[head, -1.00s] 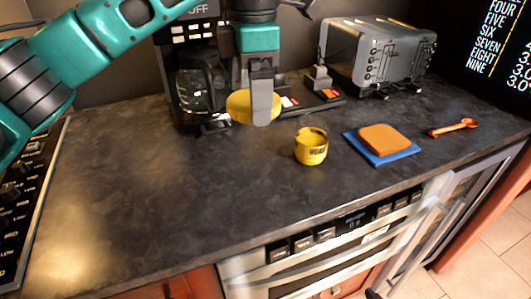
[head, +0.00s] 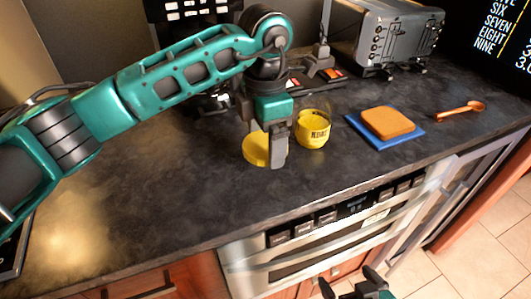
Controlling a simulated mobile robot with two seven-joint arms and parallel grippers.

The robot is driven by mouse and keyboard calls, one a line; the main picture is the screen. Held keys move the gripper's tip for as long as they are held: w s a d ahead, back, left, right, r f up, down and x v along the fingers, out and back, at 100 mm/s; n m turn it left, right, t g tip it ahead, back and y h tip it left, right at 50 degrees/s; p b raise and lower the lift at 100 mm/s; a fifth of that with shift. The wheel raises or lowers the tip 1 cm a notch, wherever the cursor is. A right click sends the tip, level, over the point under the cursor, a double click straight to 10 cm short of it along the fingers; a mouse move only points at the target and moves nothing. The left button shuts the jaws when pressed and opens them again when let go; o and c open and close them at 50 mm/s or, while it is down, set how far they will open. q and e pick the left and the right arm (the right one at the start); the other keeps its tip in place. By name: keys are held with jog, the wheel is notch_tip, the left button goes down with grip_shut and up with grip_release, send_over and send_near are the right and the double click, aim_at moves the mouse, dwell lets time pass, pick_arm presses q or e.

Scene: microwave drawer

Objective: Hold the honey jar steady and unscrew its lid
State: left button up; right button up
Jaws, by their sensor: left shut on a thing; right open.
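The honey jar (head: 313,132) stands upright on the dark counter, a clear glass jar with yellow contents and a dark-lettered label. Its top is uncovered. The yellow round lid (head: 256,149) is off the jar, to its left, tilted in my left gripper (head: 277,162). That gripper points down and is shut on the lid, low over the counter; I cannot tell if the lid touches it. My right gripper (head: 355,287) is open and empty at the bottom edge, in front of the counter and well away from the jar.
A blue mat (head: 412,137) with an orange-brown slice (head: 388,123) and a wooden spoon (head: 461,111) lie right of the jar. A grey toaster (head: 396,38) stands behind. My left arm partly hides the coffee maker (head: 188,12).

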aim_at(266, 145)
pick_arm(q)
jog(key=shift+f, duration=2.2)
jog(key=shift+f, duration=0.1)
jog(key=o, duration=0.9)
notch_tip(266, 145, up, 12)
jog(key=shift+r, duration=0.15)
